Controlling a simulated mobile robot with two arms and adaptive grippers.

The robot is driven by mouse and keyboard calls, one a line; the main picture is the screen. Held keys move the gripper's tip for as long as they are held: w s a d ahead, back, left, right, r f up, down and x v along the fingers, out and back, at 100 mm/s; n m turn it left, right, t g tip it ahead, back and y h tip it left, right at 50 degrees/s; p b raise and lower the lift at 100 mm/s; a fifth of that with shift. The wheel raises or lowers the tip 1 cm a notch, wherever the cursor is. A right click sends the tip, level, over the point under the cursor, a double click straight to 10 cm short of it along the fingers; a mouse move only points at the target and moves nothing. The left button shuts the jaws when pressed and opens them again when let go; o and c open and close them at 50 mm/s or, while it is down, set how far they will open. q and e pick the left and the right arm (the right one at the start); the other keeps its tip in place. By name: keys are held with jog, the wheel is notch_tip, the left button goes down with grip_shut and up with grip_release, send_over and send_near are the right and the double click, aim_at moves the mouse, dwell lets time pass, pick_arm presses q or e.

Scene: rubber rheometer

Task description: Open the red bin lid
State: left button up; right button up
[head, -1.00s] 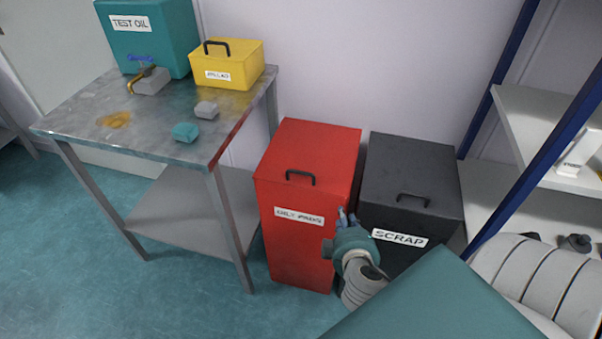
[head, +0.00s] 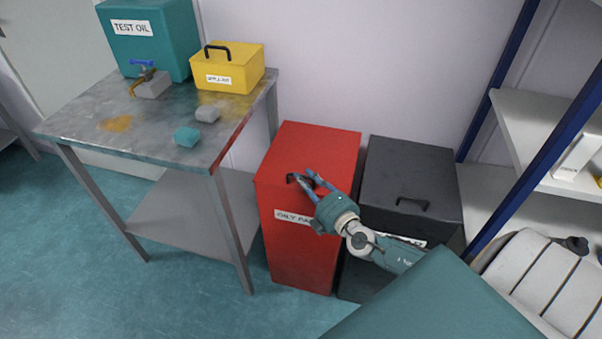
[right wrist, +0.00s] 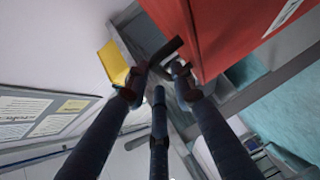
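The red bin (head: 283,250) stands on the floor with its lid (head: 325,145) down. The black lid handle (head: 291,178) is on the front part of the lid, partly hidden by my right fingers. My right gripper (head: 311,181) is at the handle, with its fingers apart. In the right wrist view the dark handle (right wrist: 166,50) shows just beyond and between the fingertips (right wrist: 158,90), and the red bin (right wrist: 220,30) fills the upper right. Whether a finger touches the handle I cannot tell. My left gripper is not in view.
A dark grey scrap bin (head: 410,165) stands close on the right, partly behind my right arm. A metal table (head: 80,125) on the left holds a teal oil container (head: 150,55) and a yellow box (head: 228,75). A shelf (head: 540,110) with blue posts stands at the right.

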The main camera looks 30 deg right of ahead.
jog(key=shift+w+d+f, duration=0.1)
jog(key=shift+w+f, duration=0.1)
jog(key=shift+w, duration=1.2)
grip_shut()
